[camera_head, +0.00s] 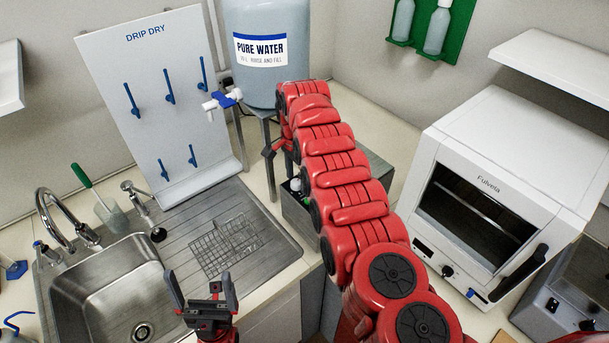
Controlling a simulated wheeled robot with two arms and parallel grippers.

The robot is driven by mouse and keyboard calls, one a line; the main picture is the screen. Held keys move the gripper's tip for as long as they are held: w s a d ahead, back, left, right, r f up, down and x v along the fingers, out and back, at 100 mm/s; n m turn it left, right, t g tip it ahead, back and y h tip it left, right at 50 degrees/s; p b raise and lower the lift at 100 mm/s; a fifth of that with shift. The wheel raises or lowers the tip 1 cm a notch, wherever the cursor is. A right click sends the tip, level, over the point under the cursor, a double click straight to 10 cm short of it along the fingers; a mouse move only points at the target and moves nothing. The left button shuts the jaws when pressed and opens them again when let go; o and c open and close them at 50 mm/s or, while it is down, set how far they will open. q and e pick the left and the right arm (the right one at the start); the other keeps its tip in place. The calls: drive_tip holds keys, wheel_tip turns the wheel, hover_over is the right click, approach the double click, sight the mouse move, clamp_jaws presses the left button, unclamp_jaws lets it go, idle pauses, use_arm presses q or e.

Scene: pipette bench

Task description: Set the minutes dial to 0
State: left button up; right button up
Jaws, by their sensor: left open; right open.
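The white oven marked Fulvela (478,185) stands at the right. A black knob (447,271) and a small blue control (470,293) sit on its lower front panel. A grey device (570,295) at the right edge also has a knob (552,304). No minutes label is legible, so I cannot tell which is the minutes dial. My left gripper (200,281) is open and empty above the front edge of the sink counter, far left of the oven. My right gripper (274,149) is open near the water tank's stand, partly hidden by its own red arm.
The sink (108,290) with its tap is at the left. The drip-dry board (150,100) and the pure water tank (266,55) stand behind. A grey box (300,212) lies partly behind my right arm. A white shelf (560,65) juts out above the oven.

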drive_tip(key=shift+a+f, duration=0.1)
drive_tip(key=shift+f, duration=0.1)
clamp_jaws()
idle(0.3)
